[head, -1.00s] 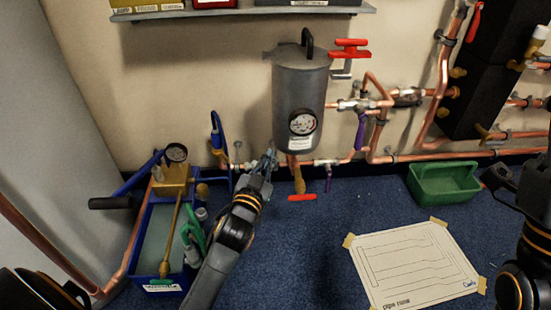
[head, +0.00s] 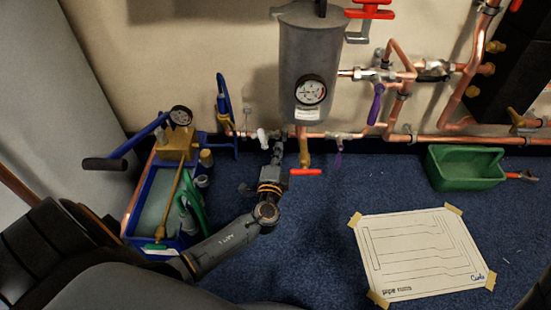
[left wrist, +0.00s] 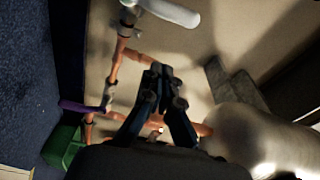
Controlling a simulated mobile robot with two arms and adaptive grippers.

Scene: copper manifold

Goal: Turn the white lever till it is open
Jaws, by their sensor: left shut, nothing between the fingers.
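The white lever (head: 262,137) sits on the low copper pipe along the wall, left of the grey tank. In the left wrist view a large white handle, which looks like the lever (left wrist: 172,10), shows at the top edge, beyond the fingertips. My left gripper (head: 279,142) is beside the lever, just right of it in the head view, and its fingers are shut with nothing between them. The fingertips also show in the left wrist view (left wrist: 158,70), apart from the white handle. My right gripper is out of view.
The grey tank (head: 309,60) with a gauge and a red-handled valve (head: 306,172) are right of my gripper. A blue crate (head: 150,245) with a pump stands left. A green tray (head: 465,185) and a paper sheet (head: 424,252) lie on the open carpet at right.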

